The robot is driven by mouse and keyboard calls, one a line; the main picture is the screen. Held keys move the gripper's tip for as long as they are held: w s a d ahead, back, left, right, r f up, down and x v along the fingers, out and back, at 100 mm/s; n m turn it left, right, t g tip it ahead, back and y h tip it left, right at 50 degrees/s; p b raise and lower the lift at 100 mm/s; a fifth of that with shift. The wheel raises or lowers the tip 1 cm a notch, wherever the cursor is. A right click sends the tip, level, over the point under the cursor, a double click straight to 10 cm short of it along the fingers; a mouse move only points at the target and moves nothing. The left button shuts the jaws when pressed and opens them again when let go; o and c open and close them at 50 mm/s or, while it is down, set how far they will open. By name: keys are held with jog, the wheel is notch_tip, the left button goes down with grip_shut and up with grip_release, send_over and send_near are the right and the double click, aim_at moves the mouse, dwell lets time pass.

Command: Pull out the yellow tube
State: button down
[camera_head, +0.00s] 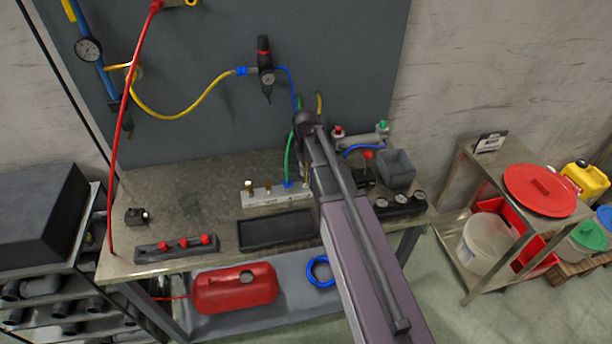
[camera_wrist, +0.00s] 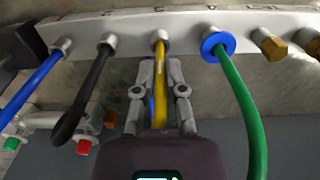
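The yellow tube (camera_wrist: 160,62) runs from a metal-collared port in a pale manifold block (camera_wrist: 120,30) down between my fingers in the wrist view. Its end is still in the port. My gripper (camera_wrist: 160,72) has its two fingers drawn in close on either side of the tube, just below the port, and looks shut on it. In the head view the manifold block (camera_head: 262,197) stands on the workbench, and my arm hides its right part and my fingers. A bit of yellow tube (camera_head: 319,103) shows above my wrist.
A green tube (camera_wrist: 238,95) in a blue collar is close on the right of my gripper; a black tube (camera_wrist: 88,88) and a blue tube (camera_wrist: 30,85) are on the left. Brass fittings (camera_wrist: 268,44) sit further right. A black tray (camera_head: 277,230) lies before the manifold.

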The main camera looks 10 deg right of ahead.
jog(key=shift+r+p, duration=0.65)
jog(key=shift+r, duration=0.05)
dwell(1.2)
jog(key=shift+r+p, duration=1.7)
jog(key=shift+p, duration=0.05)
